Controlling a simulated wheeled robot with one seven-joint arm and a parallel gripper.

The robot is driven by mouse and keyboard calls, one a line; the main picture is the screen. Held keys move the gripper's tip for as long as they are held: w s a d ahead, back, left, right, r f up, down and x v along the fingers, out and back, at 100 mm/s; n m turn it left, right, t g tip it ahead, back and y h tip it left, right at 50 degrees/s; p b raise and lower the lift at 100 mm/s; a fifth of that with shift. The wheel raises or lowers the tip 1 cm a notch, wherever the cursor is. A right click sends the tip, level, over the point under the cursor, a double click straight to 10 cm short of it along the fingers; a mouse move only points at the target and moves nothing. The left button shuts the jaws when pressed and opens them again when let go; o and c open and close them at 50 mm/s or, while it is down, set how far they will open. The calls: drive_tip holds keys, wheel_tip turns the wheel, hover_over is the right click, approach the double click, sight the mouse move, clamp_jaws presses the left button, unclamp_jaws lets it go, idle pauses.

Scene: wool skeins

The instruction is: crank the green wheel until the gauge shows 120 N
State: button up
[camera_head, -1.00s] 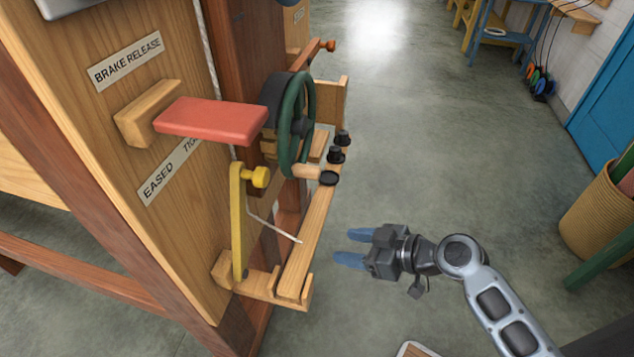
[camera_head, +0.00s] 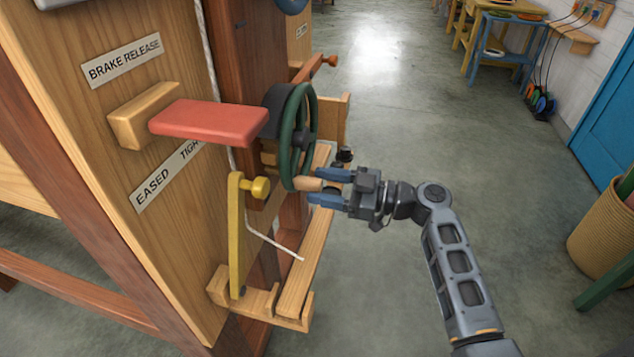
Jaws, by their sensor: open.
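The green wheel (camera_head: 289,137) stands upright on the side of the wooden post, seen nearly edge-on. Its wooden crank handle (camera_head: 308,184) sticks out to the right from the lower part of the rim. My gripper (camera_head: 320,185) is open, with its blue fingers pointing left at the handle. The handle's free end lies between or very close to the fingers; I cannot tell whether they touch it. No gauge face with a reading can be made out in this view.
A red brake release lever (camera_head: 210,121) juts out left of the wheel. A yellow lever (camera_head: 238,235) with a knob stands below it, near a wooden ledge (camera_head: 302,275) with a white cord. Black knobs behind my gripper are partly hidden. Open floor (camera_head: 420,120) lies to the right.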

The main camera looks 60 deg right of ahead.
drive_tip(key=shift+x, duration=0.9)
drive_tip(key=shift+c, duration=0.3)
clamp_jaws()
